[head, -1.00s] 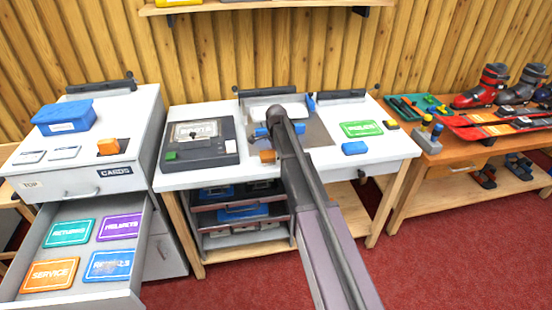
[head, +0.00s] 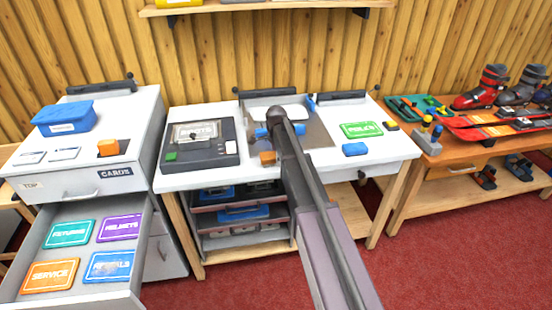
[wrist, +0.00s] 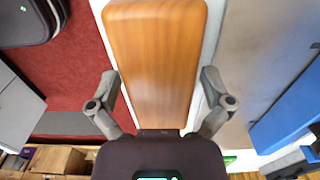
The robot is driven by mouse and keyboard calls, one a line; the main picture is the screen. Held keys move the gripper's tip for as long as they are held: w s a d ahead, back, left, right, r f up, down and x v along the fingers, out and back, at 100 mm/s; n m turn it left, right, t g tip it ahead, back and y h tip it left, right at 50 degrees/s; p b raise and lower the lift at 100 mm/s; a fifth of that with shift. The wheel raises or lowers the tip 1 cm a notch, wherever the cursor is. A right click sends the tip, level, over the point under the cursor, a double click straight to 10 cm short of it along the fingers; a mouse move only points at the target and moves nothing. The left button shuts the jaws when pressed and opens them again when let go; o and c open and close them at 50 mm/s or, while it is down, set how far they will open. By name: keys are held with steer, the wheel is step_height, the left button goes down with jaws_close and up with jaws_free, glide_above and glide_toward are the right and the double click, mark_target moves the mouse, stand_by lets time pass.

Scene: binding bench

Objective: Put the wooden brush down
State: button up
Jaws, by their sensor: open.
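The wooden brush (wrist: 155,60) shows large in the wrist view as an orange-brown wooden block, lying lengthwise between the two fingers of my gripper (wrist: 158,82). The fingers are spread, one along each long side, with little or no gap to the wood; I cannot tell whether they touch it. A small orange-brown block near the front edge of the middle bench in the head view looks like the brush (head: 267,157). What lies directly under the brush is hidden.
The middle bench (head: 205,180) bears a dark device (head: 200,143) at left, a green card (head: 361,130) and a blue block (head: 355,149) at right. An open card drawer (head: 145,245) juts out at left. The bench front between arm and blue block is clear.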

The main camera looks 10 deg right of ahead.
step_height(320, 180, up, 12)
steer(key=p, duration=1.1)
steer(key=shift+p, duration=0.35)
steer(key=shift+s, duration=0.1)
stand_by(0.3)
steer(key=s+n, duration=1.8)
steer(key=s, duration=1.1)
steer(key=shift+w, duration=0.15)
